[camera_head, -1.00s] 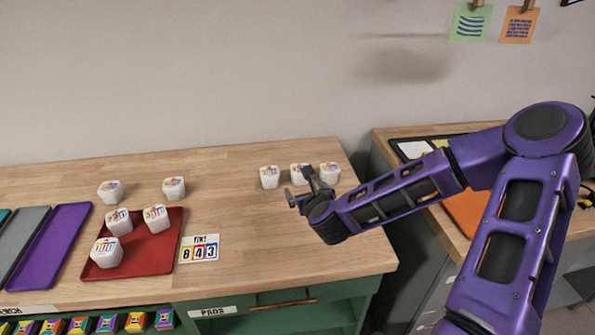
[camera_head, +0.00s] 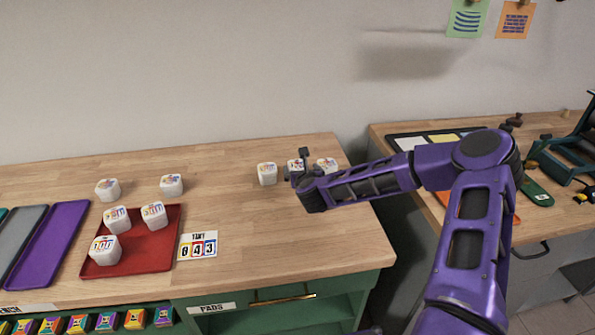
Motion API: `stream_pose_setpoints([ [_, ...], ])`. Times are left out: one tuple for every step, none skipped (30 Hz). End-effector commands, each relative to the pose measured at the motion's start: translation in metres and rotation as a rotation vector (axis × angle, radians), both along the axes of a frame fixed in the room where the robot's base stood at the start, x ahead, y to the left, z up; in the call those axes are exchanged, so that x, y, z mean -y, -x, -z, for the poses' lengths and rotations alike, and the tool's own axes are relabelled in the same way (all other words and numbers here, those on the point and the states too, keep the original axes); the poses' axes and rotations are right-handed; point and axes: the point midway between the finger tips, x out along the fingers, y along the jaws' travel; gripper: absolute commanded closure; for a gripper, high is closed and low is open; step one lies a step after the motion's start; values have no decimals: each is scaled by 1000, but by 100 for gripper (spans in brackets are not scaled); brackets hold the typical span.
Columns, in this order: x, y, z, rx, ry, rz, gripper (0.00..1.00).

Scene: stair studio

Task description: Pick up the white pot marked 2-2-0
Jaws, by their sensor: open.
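Several white pots with coloured number marks stand on the wooden bench; the digits are too small to read surely, so I cannot tell which is 2-2-0. At the right are a left pot (camera_head: 267,174), a middle pot (camera_head: 296,166) and a right pot (camera_head: 327,165). My gripper (camera_head: 298,164) is open at the middle pot and partly hides it. I cannot tell whether the fingers are around it or in front of it. Two more pots stand at the back left, one (camera_head: 108,189) and another (camera_head: 172,185). Others sit on a red tray (camera_head: 150,258).
A number card (camera_head: 198,246) lies right of the red tray. A purple tray (camera_head: 48,243) and a grey tray (camera_head: 20,240) lie at the left. The bench between the card and right pots is clear. A second bench (camera_head: 425,205) stands at the right beyond a gap.

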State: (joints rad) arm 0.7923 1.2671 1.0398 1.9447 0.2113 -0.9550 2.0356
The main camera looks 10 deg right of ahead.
Motion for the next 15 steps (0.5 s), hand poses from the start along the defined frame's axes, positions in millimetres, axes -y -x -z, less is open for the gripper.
stream_pose_setpoints([
  [-1,-3,1,0,0,0,0],
  [-1,-6,2,0,0,0,0],
  [-2,-10,5,0,0,-1,0],
  [-3,-14,7,-1,0,-1,0],
  [-3,-18,9,-1,-1,-1,0],
  [-4,-24,11,0,0,0,0],
  [-5,-28,13,-1,0,-1,0],
  [-4,-32,15,0,0,1,0],
  [-4,-36,17,-1,-1,0,0],
  [-4,-39,18,0,0,0,0],
  [-4,-42,19,0,0,0,0],
  [-3,-44,20,1,0,0,0],
  [-3,-46,20,0,0,-1,0],
  [-3,-46,21,0,0,-1,0],
  [-3,-47,21,0,0,-1,0],
])
